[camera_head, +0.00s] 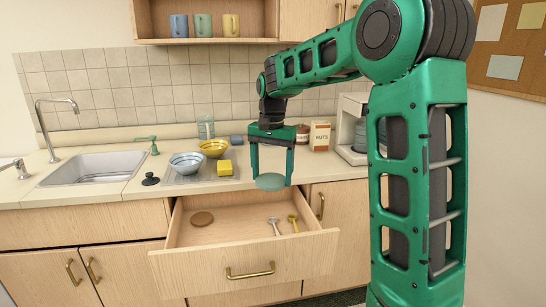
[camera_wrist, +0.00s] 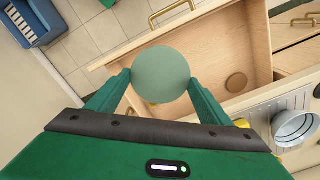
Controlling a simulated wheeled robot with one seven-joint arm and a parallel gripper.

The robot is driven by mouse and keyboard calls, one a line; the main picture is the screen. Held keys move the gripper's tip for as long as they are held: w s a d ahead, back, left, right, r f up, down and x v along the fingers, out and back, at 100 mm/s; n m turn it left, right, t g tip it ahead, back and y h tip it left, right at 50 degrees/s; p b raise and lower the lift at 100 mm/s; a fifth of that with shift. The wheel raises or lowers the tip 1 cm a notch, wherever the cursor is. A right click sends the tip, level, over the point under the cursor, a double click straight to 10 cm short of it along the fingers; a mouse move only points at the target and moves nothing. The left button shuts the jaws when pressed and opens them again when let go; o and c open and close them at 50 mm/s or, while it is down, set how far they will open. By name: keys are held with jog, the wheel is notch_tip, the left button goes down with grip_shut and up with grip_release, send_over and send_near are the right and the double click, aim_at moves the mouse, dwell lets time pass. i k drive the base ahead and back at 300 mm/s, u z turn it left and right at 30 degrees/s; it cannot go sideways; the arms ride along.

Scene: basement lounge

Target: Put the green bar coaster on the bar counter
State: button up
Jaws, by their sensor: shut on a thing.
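A round green bar coaster (camera_head: 271,182) is held between the two fingers of my gripper (camera_head: 272,180), above the right part of the open drawer. The coaster shows from above in the wrist view (camera_wrist: 160,74), with a fingertip at each side of it. My gripper (camera_wrist: 160,84) is shut on it. The bar counter (camera_head: 318,172) is the light worktop behind and above the drawer. Its front edge runs just behind my gripper.
The open drawer (camera_head: 185,240) holds a brown round coaster (camera_head: 202,219) and two small tools, one grey (camera_head: 274,226) and one yellow (camera_head: 293,223). On the counter stand bowls (camera_head: 186,163), a yellow sponge (camera_head: 225,168), a NUTS box (camera_head: 320,136) and a coffee machine (camera_head: 352,130). A sink (camera_head: 95,168) is at left.

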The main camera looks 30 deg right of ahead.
aim_at(261, 168)
jog(key=i, duration=1)
